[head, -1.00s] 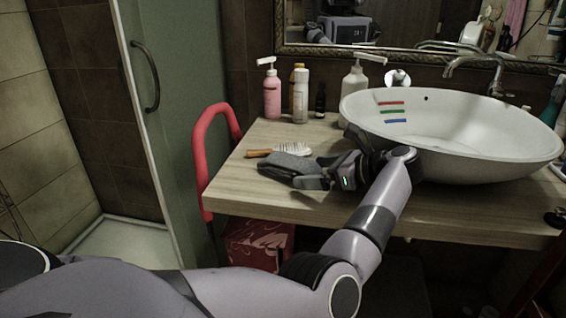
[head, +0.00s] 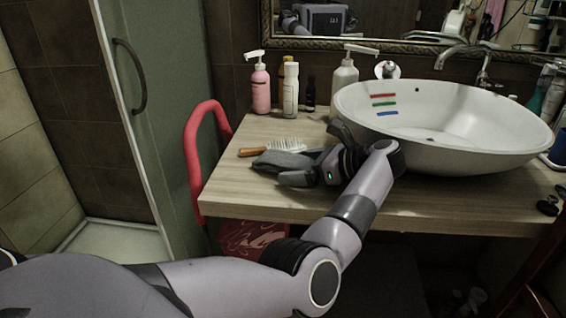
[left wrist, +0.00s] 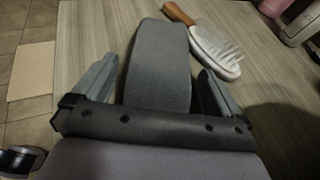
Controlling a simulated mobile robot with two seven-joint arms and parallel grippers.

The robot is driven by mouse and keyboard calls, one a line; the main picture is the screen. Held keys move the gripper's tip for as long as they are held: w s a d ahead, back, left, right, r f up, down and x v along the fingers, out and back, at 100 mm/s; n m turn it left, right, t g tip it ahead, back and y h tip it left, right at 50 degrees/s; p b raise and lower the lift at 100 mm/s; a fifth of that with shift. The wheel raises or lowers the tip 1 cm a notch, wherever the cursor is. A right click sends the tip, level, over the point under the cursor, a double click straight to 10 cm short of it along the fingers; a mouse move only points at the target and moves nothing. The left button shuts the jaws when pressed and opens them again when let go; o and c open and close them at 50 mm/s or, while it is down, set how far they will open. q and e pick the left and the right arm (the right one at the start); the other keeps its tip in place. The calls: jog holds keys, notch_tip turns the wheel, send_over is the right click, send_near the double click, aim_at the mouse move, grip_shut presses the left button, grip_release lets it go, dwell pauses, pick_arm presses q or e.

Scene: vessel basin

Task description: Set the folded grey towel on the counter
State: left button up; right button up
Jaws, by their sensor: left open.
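The folded grey towel (head: 281,160) lies on the wooden counter (head: 400,205), close to its left end; it also shows in the left wrist view (left wrist: 158,65). My left gripper (head: 290,170) is open at the towel. In the left wrist view its two fingers (left wrist: 157,85) stand apart on either side of the towel's near part, with a gap visible on each side. The gripper palm hides the towel's near end. My right gripper is not in view.
A hairbrush (head: 275,148) with a wooden handle lies just behind the towel. A pink pump bottle (head: 261,85), a white bottle (head: 290,88) and a soap dispenser (head: 344,82) stand farther back. The white basin (head: 450,130) is at the right.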

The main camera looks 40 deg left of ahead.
pick_arm(q)
jog(key=c, duration=1)
jog(key=shift+r, duration=0.1)
notch_tip(320, 180, up, 18)
jog(key=s+a+f+m+t+p, duration=0.2)
jog(key=a+f+m+t+p, duration=0.35)
jog(key=a, duration=0.55)
jog(key=s+d+f+m+t+h+p, duration=0.1)
jog(key=s+d+f+m+t+h, duration=0.1)
jog(key=d, duration=0.6)
jog(key=s+d+f+m+t+h+p, duration=0.2)
jog(key=s+d+m+t+h, duration=0.2)
jog(key=s+d+m+h, duration=0.2)
jog(key=s+d+f+m+t+h+p, duration=0.1)
jog(key=s+d+f+m+t+h, duration=0.2)
jog(key=d, duration=0.7)
jog(key=shift+s+d+m+t+h+p, duration=0.1)
jog(key=shift+s+m+t+h+p, duration=0.15)
jog(key=shift+m+h, duration=0.45)
jog(key=shift+s+d+m+t+h+p, duration=0.15)
jog(key=shift+s+m+t+h, duration=0.2)
jog(key=shift+m, duration=0.6)
